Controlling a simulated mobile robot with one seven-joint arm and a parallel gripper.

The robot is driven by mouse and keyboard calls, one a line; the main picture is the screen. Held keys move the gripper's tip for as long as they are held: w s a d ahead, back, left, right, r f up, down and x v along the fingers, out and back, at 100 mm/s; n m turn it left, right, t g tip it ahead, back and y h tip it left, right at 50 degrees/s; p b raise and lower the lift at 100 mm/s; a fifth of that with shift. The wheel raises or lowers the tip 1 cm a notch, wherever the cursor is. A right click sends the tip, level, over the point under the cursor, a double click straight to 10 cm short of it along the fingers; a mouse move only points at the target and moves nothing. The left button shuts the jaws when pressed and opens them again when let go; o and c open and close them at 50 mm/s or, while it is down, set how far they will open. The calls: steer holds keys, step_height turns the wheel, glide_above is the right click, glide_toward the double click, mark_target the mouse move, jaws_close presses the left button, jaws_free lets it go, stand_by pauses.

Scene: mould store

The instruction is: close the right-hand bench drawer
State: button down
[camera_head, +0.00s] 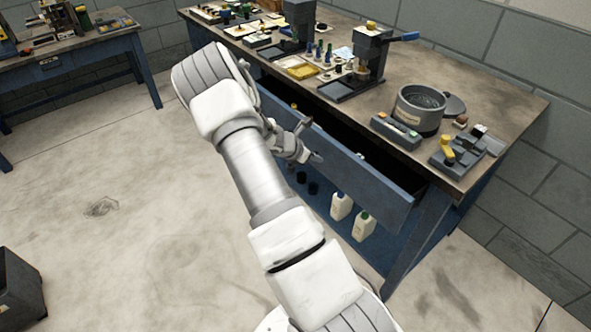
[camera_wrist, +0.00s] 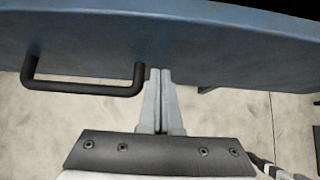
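The blue bench drawer (camera_head: 365,172) stands pulled out from under the bench top, with its dark inside showing behind the front panel. In the wrist view, the drawer front (camera_wrist: 215,45) crosses the top of the picture. Its black bar handle (camera_wrist: 85,87) is left of my fingers. My gripper (camera_head: 319,158) is at the outer face of the drawer front. In the wrist view, my gripper's fingertips (camera_wrist: 160,72) are together with nothing between them, just right of the handle. They are at or very near the panel; I cannot tell whether they touch it. My arm hides part of the drawer.
The workbench (camera_head: 505,108) carries a grey pot (camera_head: 420,108), a press (camera_head: 368,55) and small tools. White bottles (camera_head: 364,225) stand on the shelf below the drawer. A dark bin (camera_head: 18,290) is at lower left.

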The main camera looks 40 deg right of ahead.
steer(key=d+p, duration=0.1)
steer(key=d, duration=0.9)
steer(key=shift+w+d, duration=0.1)
steer(key=shift+d, duration=0.45)
steer(key=shift+d+r, duration=0.1)
steer(key=shift+r, duration=0.05)
steer(key=shift+a, duration=0.55)
steer(key=a, duration=0.4)
steer(key=shift+w+a+r, duration=0.1)
steer(key=shift+a+r, duration=0.1)
steer(key=shift+r, duration=0.2)
steer(key=p+v, duration=0.1)
steer(key=v, duration=0.7)
steer(key=shift+a+r, duration=0.1)
steer(key=shift+a, duration=0.2)
